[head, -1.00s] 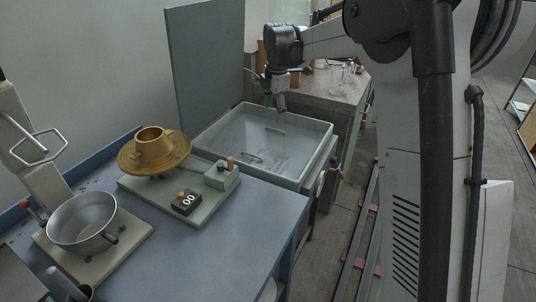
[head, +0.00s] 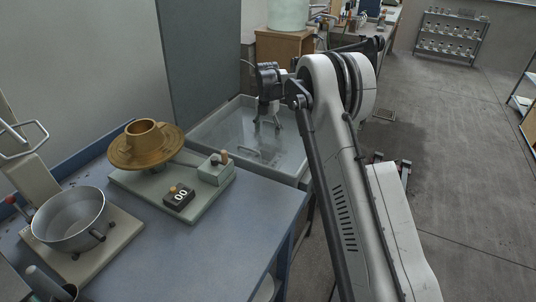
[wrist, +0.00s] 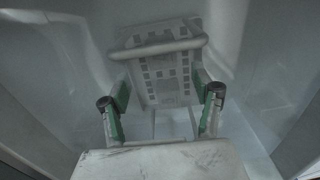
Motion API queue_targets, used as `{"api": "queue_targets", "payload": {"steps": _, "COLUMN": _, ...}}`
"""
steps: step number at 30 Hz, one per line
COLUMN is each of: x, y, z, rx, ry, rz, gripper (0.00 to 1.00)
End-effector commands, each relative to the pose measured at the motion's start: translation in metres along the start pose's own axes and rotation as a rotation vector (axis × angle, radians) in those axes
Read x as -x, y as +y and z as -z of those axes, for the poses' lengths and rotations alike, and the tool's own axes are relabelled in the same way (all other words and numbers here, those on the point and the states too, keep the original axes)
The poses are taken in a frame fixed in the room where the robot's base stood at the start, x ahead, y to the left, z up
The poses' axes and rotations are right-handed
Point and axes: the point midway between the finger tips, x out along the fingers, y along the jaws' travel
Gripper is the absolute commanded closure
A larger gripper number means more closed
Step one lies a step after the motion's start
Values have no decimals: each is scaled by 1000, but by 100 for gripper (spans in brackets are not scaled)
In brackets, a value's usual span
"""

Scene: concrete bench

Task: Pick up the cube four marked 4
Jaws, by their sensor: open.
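No cube with a readable 4 shows in either view. My gripper (head: 267,122) is open and empty, pointing down over the grey basin (head: 215,124) in the head view. In the wrist view its two fingers with green pads (wrist: 161,100) stand apart. Beyond and between them is a pale grey frame-like thing (wrist: 165,75) with rows of small dark squares and a rounded bar across its top. I cannot tell what it is or how far below the fingers it lies. Part of the basin floor is hidden by my gripper and arm.
A blue bench (head: 225,235) stands in front of the basin. It holds a brass flanged piece (head: 130,155), a black block marked 00 (head: 180,197) and a metal pan (head: 68,225). A tall grey panel (head: 200,60) rises behind the basin. Open floor lies to the right.

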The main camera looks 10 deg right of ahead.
Motion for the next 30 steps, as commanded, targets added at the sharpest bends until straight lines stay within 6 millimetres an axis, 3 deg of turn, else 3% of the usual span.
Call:
{"api": "queue_targets", "payload": {"steps": 1, "x": -13, "y": 0, "z": 0, "rx": 0, "ry": 0, "rz": 0, "gripper": 39}}
{"api": "queue_targets", "payload": {"steps": 6, "x": -40, "y": 0, "z": 0, "rx": -1, "ry": 0, "rz": 0, "gripper": 39}}
{"api": "queue_targets", "payload": {"steps": 17, "x": -62, "y": -1, "z": -1, "rx": -2, "ry": 0, "rz": 0, "gripper": 39}}
{"api": "queue_targets", "payload": {"steps": 25, "x": -98, "y": -4, "z": -4, "rx": -2, "ry": 0, "rz": 0, "gripper": 39}}
{"api": "queue_targets", "payload": {"steps": 30, "x": -106, "y": -3, "z": -4, "rx": -2, "ry": 0, "rz": 0, "gripper": 39}}
